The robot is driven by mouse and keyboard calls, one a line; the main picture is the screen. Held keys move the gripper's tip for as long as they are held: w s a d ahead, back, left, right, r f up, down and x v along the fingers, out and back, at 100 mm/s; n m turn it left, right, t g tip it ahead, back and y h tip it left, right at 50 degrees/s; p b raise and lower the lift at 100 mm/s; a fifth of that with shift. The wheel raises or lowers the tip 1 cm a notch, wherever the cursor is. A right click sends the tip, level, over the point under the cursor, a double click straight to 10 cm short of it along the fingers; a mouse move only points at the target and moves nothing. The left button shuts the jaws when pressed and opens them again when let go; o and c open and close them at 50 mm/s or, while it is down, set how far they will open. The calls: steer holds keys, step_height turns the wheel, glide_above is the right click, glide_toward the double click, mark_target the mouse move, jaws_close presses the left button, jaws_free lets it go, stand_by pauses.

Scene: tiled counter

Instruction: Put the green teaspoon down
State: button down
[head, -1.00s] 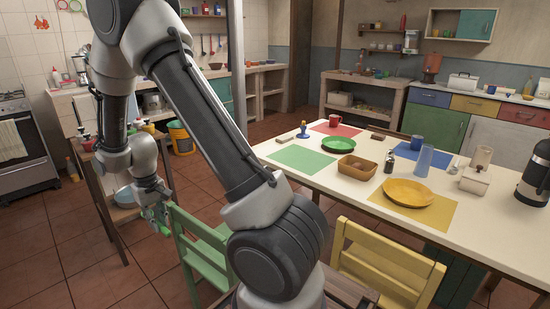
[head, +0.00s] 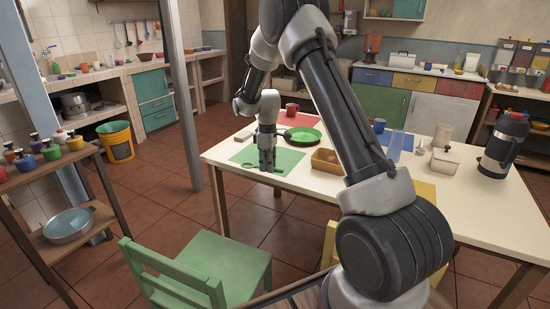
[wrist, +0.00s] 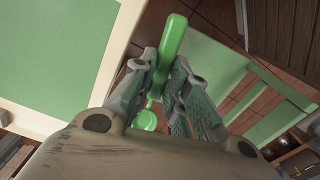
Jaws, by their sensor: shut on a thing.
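My gripper (head: 267,168) is over the front left part of the dining table, at the green placemat (head: 285,158). In the wrist view, my gripper (wrist: 158,85) is shut on the green teaspoon (wrist: 173,45). The handle sticks out beyond the fingers and the round bowl shows below, between them. In the wrist view the placemat (wrist: 50,45) lies to the left, and the spoon appears against the table's edge and the floor. I cannot tell how high the spoon is above the table. The head view does not show it clearly.
The table (head: 222,152) also bears a green plate (head: 303,135), a brown basket (head: 325,160), a red mug (head: 292,109) and a clear glass (head: 395,147). A green chair (head: 200,275) stands in front, below the table's edge. A shelf with several pots (head: 75,143) stands at the left.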

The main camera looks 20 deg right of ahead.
steer(key=w+d+r+n, duration=0.2)
steer(key=w+d+n, duration=0.5)
steer(key=d+n, duration=0.1)
steer(key=n, duration=0.8)
glide_above(289, 164)
steer(key=shift+m, duration=0.3)
step_height(289, 164, down, 9)
steer(key=shift+s+r, duration=0.15)
steer(key=c, duration=1.4)
jaws_free()
